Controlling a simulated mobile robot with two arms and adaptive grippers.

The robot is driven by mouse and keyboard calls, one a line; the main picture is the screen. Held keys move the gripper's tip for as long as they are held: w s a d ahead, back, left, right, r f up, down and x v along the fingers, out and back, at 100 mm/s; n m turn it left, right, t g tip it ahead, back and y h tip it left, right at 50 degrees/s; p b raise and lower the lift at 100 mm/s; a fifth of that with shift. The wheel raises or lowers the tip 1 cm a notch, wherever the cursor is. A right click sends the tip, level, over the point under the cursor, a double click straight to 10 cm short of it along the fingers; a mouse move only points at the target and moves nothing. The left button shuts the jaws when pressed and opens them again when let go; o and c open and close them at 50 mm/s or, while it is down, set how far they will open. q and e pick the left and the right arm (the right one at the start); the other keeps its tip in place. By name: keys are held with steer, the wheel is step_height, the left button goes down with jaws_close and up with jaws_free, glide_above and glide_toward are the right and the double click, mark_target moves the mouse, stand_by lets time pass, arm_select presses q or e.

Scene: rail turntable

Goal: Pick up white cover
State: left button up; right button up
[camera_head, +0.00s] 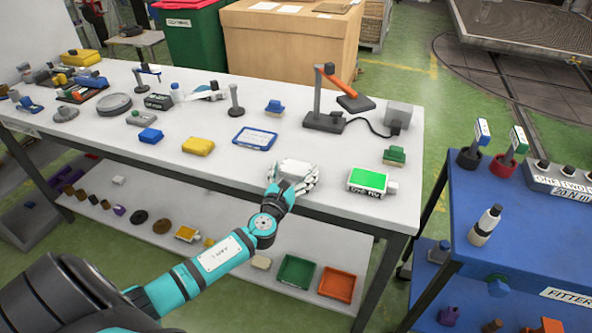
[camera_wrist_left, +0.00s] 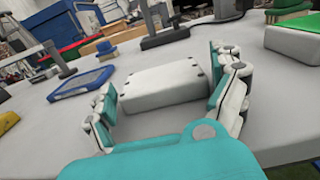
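The white cover (camera_head: 295,168) is a flat white box-like piece lying on the white workbench (camera_head: 225,172) near its front edge. In the left wrist view the cover (camera_wrist_left: 163,82) sits between the two fingers of my left gripper (camera_wrist_left: 165,98). In the head view my left gripper (camera_head: 293,180) reaches over the front edge, with its fingers on both sides of the cover. The fingers are spread, and a gap shows at the left finger; contact on the right side is hard to tell. My right gripper is in neither view.
A green-screened device (camera_head: 368,181) stands right of the cover, and a blue-framed tablet (camera_head: 254,138) lies behind it to the left. A desk lamp (camera_head: 325,121) stands behind. A yellow case (camera_head: 198,146) is farther left. A blue cart (camera_head: 520,220) stands at the right.

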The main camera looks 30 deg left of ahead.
arm_select(q)
steer(key=c, duration=0.9)
steer(key=shift+c, duration=0.4)
steer(key=shift+r, duration=0.2)
